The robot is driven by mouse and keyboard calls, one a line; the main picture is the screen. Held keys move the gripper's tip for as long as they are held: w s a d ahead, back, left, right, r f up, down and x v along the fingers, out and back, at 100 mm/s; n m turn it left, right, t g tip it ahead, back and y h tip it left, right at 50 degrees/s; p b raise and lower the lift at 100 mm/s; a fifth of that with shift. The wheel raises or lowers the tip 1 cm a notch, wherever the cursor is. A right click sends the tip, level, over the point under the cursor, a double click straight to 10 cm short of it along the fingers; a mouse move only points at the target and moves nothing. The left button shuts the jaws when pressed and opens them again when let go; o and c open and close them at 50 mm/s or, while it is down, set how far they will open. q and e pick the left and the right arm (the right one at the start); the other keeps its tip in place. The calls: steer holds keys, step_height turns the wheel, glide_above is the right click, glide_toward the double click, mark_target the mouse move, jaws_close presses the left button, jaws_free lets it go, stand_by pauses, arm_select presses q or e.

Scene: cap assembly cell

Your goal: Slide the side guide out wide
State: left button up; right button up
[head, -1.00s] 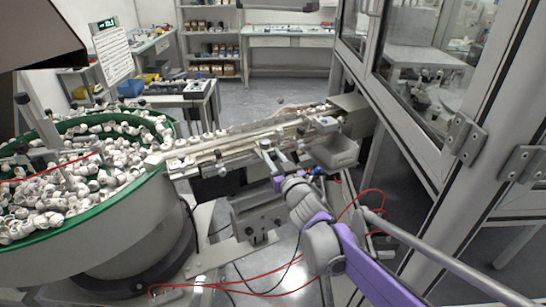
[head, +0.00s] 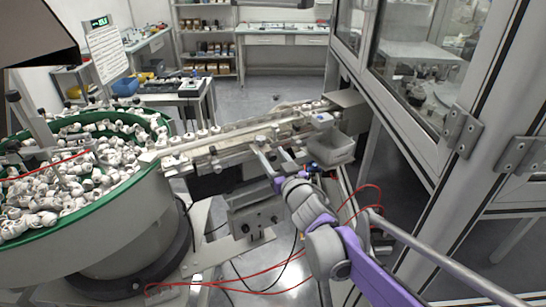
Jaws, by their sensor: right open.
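The conveyor track (head: 190,165) runs from the bowl feeder up to the right in the head view. A long pale rail along it looks like the side guide (head: 228,136). White caps stand in a row along the far side of the track. My right gripper (head: 273,158) is open at the near side of the track, close to its middle. I cannot tell whether its fingers touch the guide or a bracket there. My left gripper is not in view.
The bowl feeder (head: 112,225) full of white caps fills the left. A glass-doored metal frame (head: 462,130) stands close on the right. Red hoses (head: 215,285) loop below the track.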

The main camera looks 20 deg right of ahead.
steer(key=s+d, duration=0.1)
steer(key=s, duration=0.9)
steer(key=shift+s+b, duration=0.35)
steer(key=shift+s, duration=0.05)
steer(key=shift+d, duration=0.1)
steer(key=s+d+f+m+g+h+p, duration=0.3)
steer(key=s+d+f+g+h, duration=0.25)
steer(key=s+f, duration=0.3)
steer(key=s+a+f+n+g+y, duration=0.1)
steer(key=s+a+f+g+y, duration=0.1)
steer(key=s+f, duration=0.3)
steer(key=s+a+f+g+y+p, duration=0.1)
steer(key=s+a+f+g, duration=0.3)
steer(key=s, duration=0.5)
steer(key=shift+a+f+n+g+y, duration=0.35)
steer(key=shift+a+f+n+g, duration=0.05)
steer(key=shift+a+g, duration=0.15)
